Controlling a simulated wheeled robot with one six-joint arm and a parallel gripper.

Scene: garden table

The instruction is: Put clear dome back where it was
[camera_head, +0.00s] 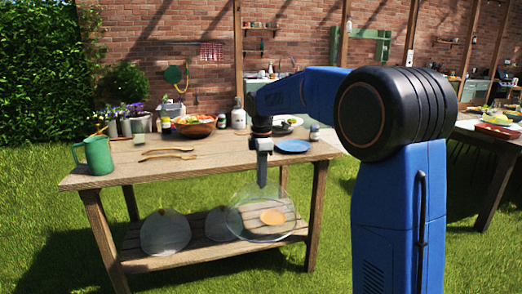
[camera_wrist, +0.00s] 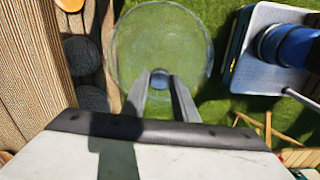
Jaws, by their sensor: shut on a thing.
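The clear dome (camera_head: 250,222) hangs upright from my gripper (camera_head: 262,184), in front of the table's lower shelf. My gripper is shut on the knob on its top. In the wrist view the dome (camera_wrist: 160,25) shows as a see-through circle over the grass, with its knob between the fingertips of my gripper (camera_wrist: 160,82). An orange-tan round thing (camera_head: 272,217) shows through the dome, on the right part of the lower shelf. It also appears at the upper left of the wrist view (camera_wrist: 72,14); I cannot tell what it is.
Two grey domed covers (camera_head: 165,232) (camera_head: 218,224) stand on the lower shelf (camera_head: 195,252), left of the orange-tan thing. The wooden tabletop (camera_head: 120,172) above holds a green watering can (camera_head: 97,155), wooden utensils (camera_head: 168,153), a food bowl (camera_head: 194,127) and a blue plate (camera_head: 293,146). Table legs frame the shelf.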

